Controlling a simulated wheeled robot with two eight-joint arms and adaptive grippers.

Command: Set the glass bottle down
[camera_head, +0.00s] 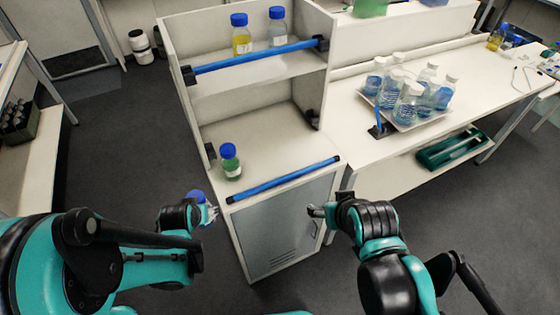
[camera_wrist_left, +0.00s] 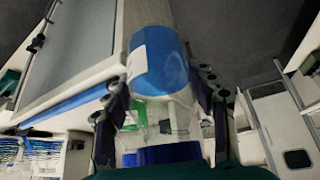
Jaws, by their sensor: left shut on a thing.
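My left gripper (camera_head: 207,214) is shut on a glass bottle, whose blue cap (camera_head: 197,196) shows at the fingers in the head view. In the left wrist view the glass bottle (camera_wrist_left: 160,62) lies between the two dark fingers, with blue liquid at the far end and its cap near the camera. The gripper holds it in the air, left of the lower shelf (camera_head: 265,152) of a white unit. My right gripper (camera_head: 316,211) is in front of the cabinet, apart from other things; its finger opening is unclear.
A green-liquid bottle (camera_head: 229,161) stands at the lower shelf's left, behind a blue rail (camera_head: 283,180). The shelf is clear to its right. Above are a yellow-liquid bottle (camera_head: 241,36) and a pale blue one (camera_head: 277,28). A tray (camera_head: 398,122) of several bottles stands on the right bench.

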